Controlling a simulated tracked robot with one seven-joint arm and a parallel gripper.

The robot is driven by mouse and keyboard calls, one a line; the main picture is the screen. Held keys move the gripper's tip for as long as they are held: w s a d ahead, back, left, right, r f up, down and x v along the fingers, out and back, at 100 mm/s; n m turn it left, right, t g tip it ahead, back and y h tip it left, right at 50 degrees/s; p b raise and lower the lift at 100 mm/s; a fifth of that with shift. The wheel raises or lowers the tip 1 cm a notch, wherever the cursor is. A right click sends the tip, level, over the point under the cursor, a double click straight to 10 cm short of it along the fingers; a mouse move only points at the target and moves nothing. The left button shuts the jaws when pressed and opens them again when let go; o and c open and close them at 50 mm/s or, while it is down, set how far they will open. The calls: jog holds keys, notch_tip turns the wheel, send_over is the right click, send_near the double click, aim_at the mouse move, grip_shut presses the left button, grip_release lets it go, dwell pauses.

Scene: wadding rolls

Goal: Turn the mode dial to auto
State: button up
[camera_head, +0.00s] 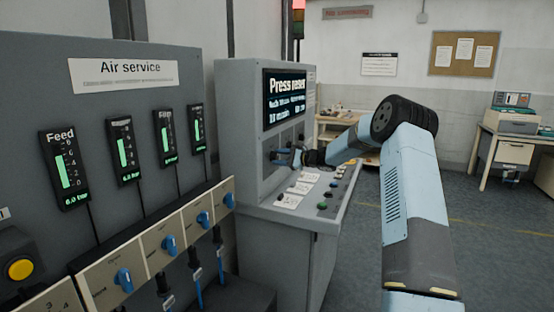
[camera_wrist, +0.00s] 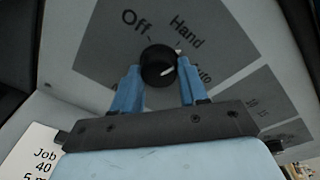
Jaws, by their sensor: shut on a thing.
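The mode dial (camera_wrist: 159,62) is a round black knob on a grey plate in the wrist view. Around it are the labels "Off" at upper left, "Hand" at upper right and "Auto" at right, partly covered by a finger. A short white line shows at the knob's lower right; I cannot tell exactly which label it points to. My gripper (camera_wrist: 157,88) has its blue fingers on both sides of the knob, shut on it. In the head view my gripper (camera_head: 288,157) reaches the upright face of the press console (camera_head: 240,110), and hides the dial.
The console's sloping desk (camera_head: 270,212) below my gripper carries several buttons and white cards. The air service panel (camera_head: 60,85), with gauges and blue knobs, stands at left. A white job card (camera_wrist: 38,155) shows at lower left in the wrist view.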

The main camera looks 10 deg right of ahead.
jog(key=m, duration=0.4)
jog(key=shift+d+f+g+y, duration=0.2)
jog(key=shift+f+g+y, duration=0.1)
jog(key=shift+f+g, duration=0.1)
jog(key=m, duration=0.4)
jog(key=shift+r, duration=0.1)
jog(key=shift+m, duration=0.3)
jog(key=shift+r, duration=0.1)
jog(key=o, duration=0.8)
jog(key=shift+w+d, duration=0.1)
jog(key=shift+o, duration=1.2)
jog(key=shift+a, duration=0.2)
